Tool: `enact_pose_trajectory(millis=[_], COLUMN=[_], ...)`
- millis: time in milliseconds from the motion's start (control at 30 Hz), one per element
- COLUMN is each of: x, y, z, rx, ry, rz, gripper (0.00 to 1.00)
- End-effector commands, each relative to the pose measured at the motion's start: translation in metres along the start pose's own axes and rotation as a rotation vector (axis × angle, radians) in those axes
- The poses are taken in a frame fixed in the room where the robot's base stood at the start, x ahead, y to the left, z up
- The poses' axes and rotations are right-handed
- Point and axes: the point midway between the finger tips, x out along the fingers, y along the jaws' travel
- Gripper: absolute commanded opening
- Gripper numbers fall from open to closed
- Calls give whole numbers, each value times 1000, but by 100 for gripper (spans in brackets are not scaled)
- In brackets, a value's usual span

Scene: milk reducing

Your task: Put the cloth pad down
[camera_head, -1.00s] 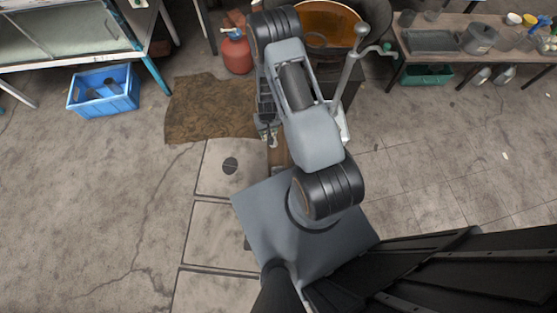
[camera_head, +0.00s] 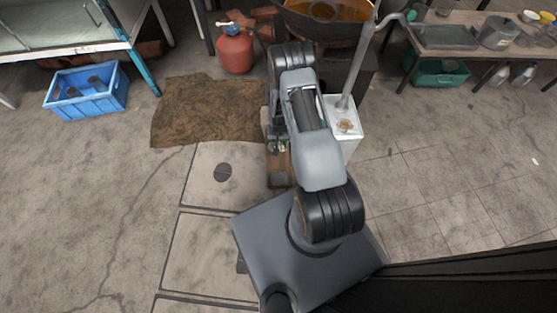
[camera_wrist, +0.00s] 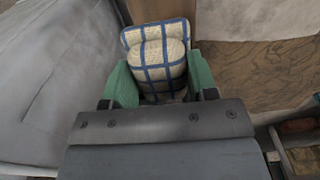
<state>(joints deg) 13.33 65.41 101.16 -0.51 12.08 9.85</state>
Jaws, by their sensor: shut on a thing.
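The cloth pad (camera_wrist: 158,62) is cream with a blue check and blue edging, and it shows in the wrist view. My gripper (camera_wrist: 160,80) is shut on it, with one green finger at each side; the pad bulges up between the fingers and its far edge flares out beyond them. In the head view my gripper (camera_head: 276,146) is small and partly behind my arm, above the brown wooden piece on the floor; I cannot make out the pad there.
A brown mat (camera_head: 205,112) lies left of my gripper. A white stand (camera_head: 345,128) with a pole is close on the right. Behind are a red gas bottle (camera_head: 235,52), a wide pan (camera_head: 322,14) and a table (camera_head: 460,48). A blue crate (camera_head: 88,92) is at left. Open floor lies left and right.

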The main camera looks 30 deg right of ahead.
Motion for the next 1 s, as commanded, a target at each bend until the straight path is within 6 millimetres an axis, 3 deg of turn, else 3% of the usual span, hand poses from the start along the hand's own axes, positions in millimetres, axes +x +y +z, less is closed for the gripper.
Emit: enact_pose_trajectory(millis=[33, 100, 300, 733, 1000], x=[22, 40, 81, 110, 142], y=[0, 0, 0, 0, 0], z=[2, 2, 2, 3, 4], rx=[0, 0, -1, -1, -1], ry=[-3, -3, 0, -1, 0], rz=[0, 0, 0, 0, 0], gripper=[18, 18, 18, 18, 18])
